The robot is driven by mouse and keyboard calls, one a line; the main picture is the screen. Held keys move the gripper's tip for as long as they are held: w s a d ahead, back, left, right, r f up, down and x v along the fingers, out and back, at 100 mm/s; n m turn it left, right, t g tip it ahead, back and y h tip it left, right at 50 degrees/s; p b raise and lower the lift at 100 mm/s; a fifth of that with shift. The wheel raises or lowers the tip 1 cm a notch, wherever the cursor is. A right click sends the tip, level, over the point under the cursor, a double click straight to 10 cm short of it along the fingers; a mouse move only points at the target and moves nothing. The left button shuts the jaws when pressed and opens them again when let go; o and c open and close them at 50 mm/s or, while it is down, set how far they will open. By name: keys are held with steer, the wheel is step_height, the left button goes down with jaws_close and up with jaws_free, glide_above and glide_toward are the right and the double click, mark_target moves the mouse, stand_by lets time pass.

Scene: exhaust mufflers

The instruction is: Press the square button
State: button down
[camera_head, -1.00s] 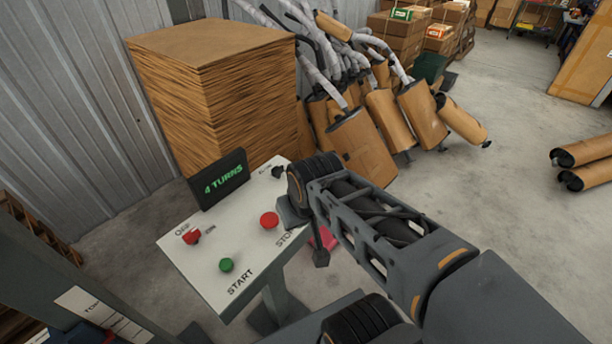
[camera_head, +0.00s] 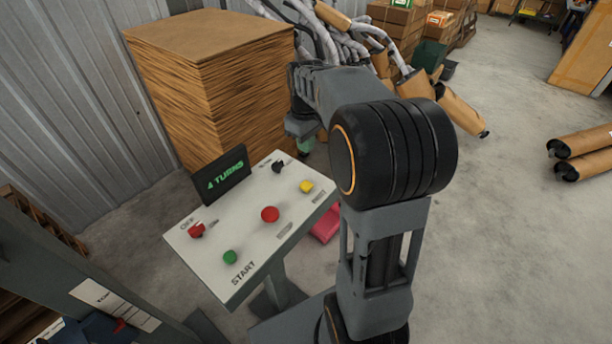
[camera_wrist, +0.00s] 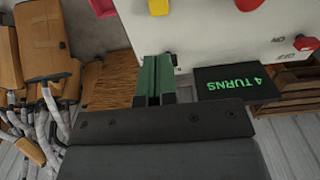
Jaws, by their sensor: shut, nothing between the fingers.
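The yellow square button (camera_head: 306,186) is on the right part of the white control panel (camera_head: 246,206). It also shows at the top edge of the wrist view (camera_wrist: 158,6), partly cut off. My gripper (camera_head: 305,146), with green fingers, is above and beyond the panel's far right corner, apart from the button. In the wrist view my gripper (camera_wrist: 153,80) is shut and empty, and its fingers lie in line with the yellow button. Most of the gripper's body is hidden behind my arm in the head view.
The panel also has a red button (camera_head: 270,214), a green button (camera_head: 230,257), a red switch (camera_head: 196,230) and a black knob (camera_head: 278,166). A display (camera_head: 221,175) reading "4 TURNS" stands at its back edge. A cardboard stack (camera_head: 210,100) rises behind. Wrapped mufflers (camera_head: 460,110) lie beyond.

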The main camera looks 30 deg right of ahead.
mark_target(306, 185)
steer(key=shift+w+d, duration=0.15)
step_height(306, 185, down, 14)
steer(key=shift+p, duration=1)
steer(key=shift+f+b, duration=0.75)
steer(key=shift+f, duration=0.05)
steer(key=shift+s+f, duration=0.3)
steer(key=shift+f, duration=0.1)
step_height(306, 185, up, 15)
steer(key=p, duration=0.1)
steer(key=shift+w, duration=0.3)
